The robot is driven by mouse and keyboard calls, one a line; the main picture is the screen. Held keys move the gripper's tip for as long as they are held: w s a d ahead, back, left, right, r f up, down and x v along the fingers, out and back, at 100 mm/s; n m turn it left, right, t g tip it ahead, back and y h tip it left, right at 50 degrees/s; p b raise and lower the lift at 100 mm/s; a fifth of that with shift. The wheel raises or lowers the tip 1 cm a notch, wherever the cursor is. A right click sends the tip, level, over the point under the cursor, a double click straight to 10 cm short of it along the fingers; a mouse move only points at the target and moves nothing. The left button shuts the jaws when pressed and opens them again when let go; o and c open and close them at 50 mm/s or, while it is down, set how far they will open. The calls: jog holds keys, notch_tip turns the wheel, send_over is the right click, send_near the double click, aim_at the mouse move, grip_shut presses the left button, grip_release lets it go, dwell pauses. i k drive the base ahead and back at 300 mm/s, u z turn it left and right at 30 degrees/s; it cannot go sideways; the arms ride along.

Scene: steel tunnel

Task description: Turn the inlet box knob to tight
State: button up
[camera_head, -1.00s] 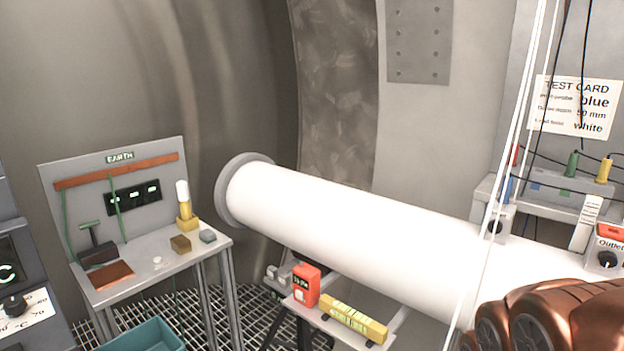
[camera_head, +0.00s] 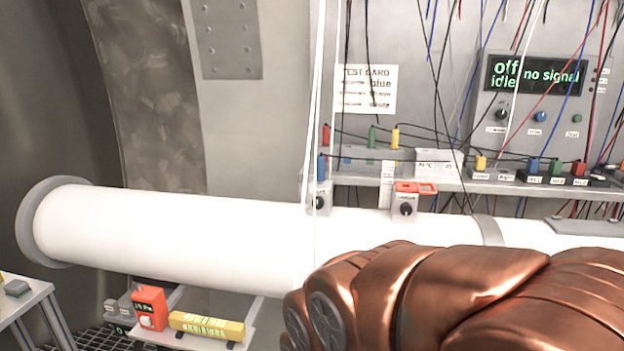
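A small grey box (camera_head: 324,190) with a dark round knob (camera_head: 319,203) stands at the top of the white pipe (camera_head: 180,235). White hanging cords cross in front of it, and I cannot read its label or the knob's setting. To its right is a similar grey box (camera_head: 405,206) with a dark knob and a red top; its label seems to read "Outlet". No label reading "Inlet" is legible. My copper arm fills the lower right, in front of the pipe. My gripper is not in view.
A shelf (camera_head: 450,183) with coloured plugs and cables runs behind the pipe. A panel (camera_head: 540,115) reads "off idle no signal". Many wires hang at the upper right. A red device (camera_head: 149,307) and a yellow block (camera_head: 207,326) sit below the pipe.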

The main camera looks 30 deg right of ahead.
aim_at(320, 202)
jog(key=u, duration=1.95)
jog(key=k, duration=0.7)
jog(key=z, duration=0.4)
